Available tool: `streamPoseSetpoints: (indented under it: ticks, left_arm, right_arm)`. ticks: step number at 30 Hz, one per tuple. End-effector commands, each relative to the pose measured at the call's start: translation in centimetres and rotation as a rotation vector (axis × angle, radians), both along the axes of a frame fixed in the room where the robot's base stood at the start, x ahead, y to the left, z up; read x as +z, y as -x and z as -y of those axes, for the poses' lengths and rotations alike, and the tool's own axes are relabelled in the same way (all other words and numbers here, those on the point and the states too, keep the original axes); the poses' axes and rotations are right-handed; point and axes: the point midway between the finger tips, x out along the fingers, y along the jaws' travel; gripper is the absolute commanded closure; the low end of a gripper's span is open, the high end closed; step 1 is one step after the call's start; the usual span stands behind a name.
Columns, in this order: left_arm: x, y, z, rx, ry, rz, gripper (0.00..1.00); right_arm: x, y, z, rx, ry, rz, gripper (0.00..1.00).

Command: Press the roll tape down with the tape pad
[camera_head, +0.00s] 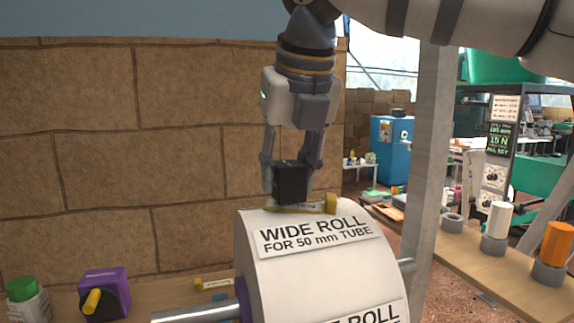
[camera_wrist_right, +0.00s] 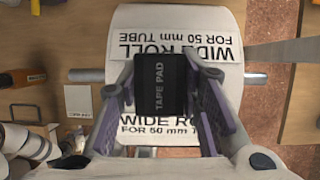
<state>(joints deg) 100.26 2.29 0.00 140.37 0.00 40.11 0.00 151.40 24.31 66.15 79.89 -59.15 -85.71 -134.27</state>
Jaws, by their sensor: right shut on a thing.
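The tape pad (camera_head: 291,183) is a black block, and my right gripper (camera_head: 291,172) is shut on it from above. In the right wrist view the tape pad (camera_wrist_right: 161,84) shows its "TAPE PAD" lettering between the fingers of my right gripper (camera_wrist_right: 165,92). A thin yellowish strip, which looks like the roll tape (camera_head: 292,208), lies on top of the large white wide roll (camera_head: 330,273), right under the pad. I cannot tell whether pad and strip touch. In the right wrist view the pad and gripper hide the strip. My left gripper is out of view.
A metal bar (camera_head: 195,314) runs through the roll. A purple box with a yellow knob (camera_head: 106,293) and a green-capped bottle (camera_head: 26,298) stand at left. White (camera_head: 497,222) and orange (camera_head: 558,246) cylinders stand on the right bench. A grey post (camera_head: 430,170) rises behind the roll.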

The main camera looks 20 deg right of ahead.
Motion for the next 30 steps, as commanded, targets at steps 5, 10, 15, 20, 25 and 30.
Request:
streamPoseSetpoints:
  ticks: [5, 10, 15, 20, 25, 30]
  left_arm:
    - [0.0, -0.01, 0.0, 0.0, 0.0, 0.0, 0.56]
    - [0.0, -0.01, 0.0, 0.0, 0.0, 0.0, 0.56]
    - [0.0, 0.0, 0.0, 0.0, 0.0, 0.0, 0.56]
    - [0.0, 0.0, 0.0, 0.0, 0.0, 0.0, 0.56]
    - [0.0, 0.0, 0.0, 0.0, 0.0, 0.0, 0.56]
    - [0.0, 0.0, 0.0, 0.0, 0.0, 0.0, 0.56]
  right_arm:
    - [0.03, 0.0, 0.01, 0.0, 0.0, 0.0, 0.89]
    - [0.03, 0.0, 0.01, 0.0, 0.0, 0.0, 0.89]
    - [-0.01, 0.0, 0.01, 0.0, 0.0, 0.0, 0.89]
    - [-0.19, 0.01, 0.02, 0.0, 0.001, -0.001, 0.89]
    - [-0.39, 0.0, 0.04, 0.0, 0.001, -0.001, 0.89]
    - [-0.58, -0.01, 0.04, -0.001, 0.001, 0.0, 0.89]
